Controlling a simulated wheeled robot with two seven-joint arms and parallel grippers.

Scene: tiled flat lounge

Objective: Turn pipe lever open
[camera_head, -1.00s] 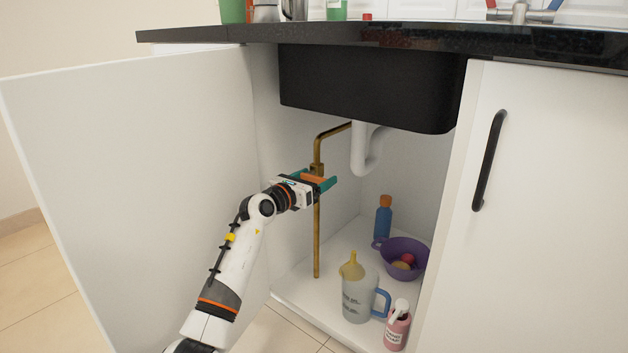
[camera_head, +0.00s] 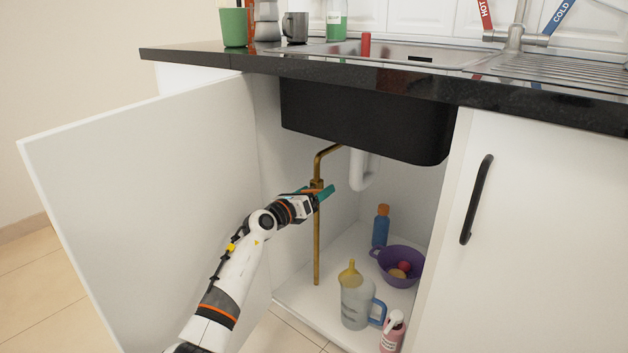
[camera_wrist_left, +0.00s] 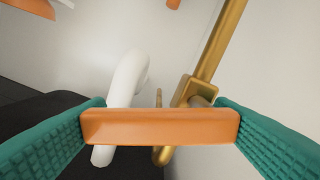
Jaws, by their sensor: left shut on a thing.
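The orange pipe lever (camera_wrist_left: 160,126) spans the space between the teal fingers of my left gripper (camera_wrist_left: 165,130) in the left wrist view, with a finger at each end. In the head view my left gripper (camera_head: 324,193) is at the lever (camera_head: 307,190), which is mostly hidden by the fingers and wrist. The lever sits at the valve body on the brass pipe (camera_head: 317,245), under the sink. The pipe and its valve block (camera_wrist_left: 193,92) also show behind the lever in the left wrist view. My right gripper is out of view.
The open cabinet door (camera_head: 150,190) stands left of my arm. A white drain pipe (camera_head: 361,172) hangs right of the gripper under the black sink basin (camera_head: 365,115). A jug (camera_head: 355,303), spray bottle (camera_head: 393,332), purple bowl (camera_head: 402,255) and blue bottle (camera_head: 380,232) stand on the cabinet floor.

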